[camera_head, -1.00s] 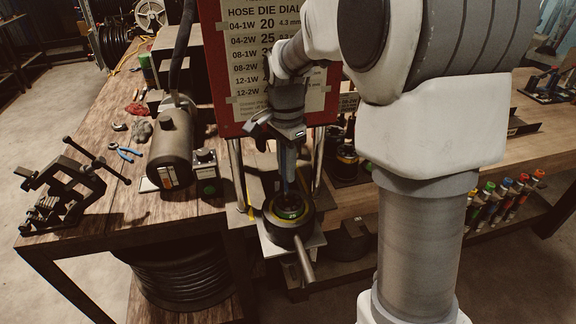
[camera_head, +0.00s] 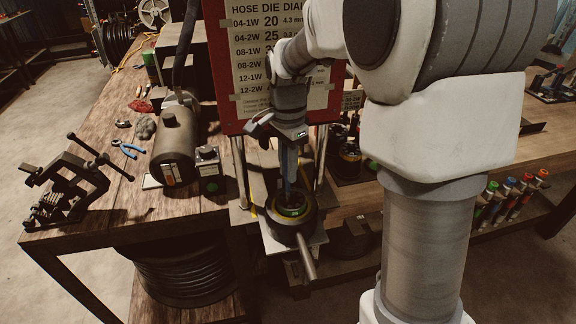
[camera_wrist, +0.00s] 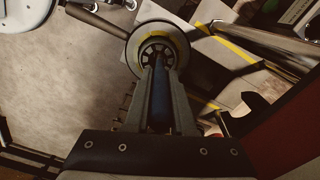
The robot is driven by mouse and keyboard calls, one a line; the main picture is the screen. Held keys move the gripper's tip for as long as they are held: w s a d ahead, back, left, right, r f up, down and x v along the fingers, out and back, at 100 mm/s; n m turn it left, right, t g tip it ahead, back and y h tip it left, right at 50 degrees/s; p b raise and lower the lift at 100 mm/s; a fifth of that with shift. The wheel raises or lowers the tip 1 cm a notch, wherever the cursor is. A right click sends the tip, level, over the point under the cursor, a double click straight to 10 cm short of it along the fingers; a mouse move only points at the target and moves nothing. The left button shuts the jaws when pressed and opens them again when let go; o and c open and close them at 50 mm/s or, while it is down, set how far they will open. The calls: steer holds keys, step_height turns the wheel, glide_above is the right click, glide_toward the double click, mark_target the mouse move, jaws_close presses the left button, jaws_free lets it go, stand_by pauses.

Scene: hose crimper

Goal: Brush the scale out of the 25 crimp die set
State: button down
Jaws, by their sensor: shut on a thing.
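My gripper (camera_head: 289,160) points straight down over the crimper and is shut on a blue-handled brush (camera_head: 291,170). The blue handle (camera_wrist: 160,108) also shows between the fingers in the wrist view. The brush's lower end reaches the centre of the die set (camera_head: 292,210), a round ring with a green band; the bristles are hidden. In the wrist view the die set (camera_wrist: 157,50) shows as dark segments around a central opening, inside a pale round plate. I cannot tell how deep the brush sits in it.
The crimper's lever (camera_head: 306,257) sticks out at the front. Two steel posts and the red dial chart (camera_head: 270,70) stand close behind my gripper. A dark cylinder (camera_head: 172,145) and a control box (camera_head: 209,170) are to the left.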

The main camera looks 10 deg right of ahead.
steer(key=shift+s+d, duration=0.25)
steer(key=shift+s, duration=0.15)
stand_by(0.7)
steer(key=shift+d, duration=0.35)
stand_by(0.5)
steer(key=shift+w+a+r+p, duration=0.2)
steer(key=shift+w+p, duration=0.2)
steer(key=shift+p, duration=0.15)
step_height(320, 180, up, 6)
steer(key=p, duration=0.4)
steer(key=shift+f+p, duration=0.1)
steer(key=shift+p, duration=0.25)
steer(key=shift+f, duration=0.1)
steer(key=shift+s, duration=0.1)
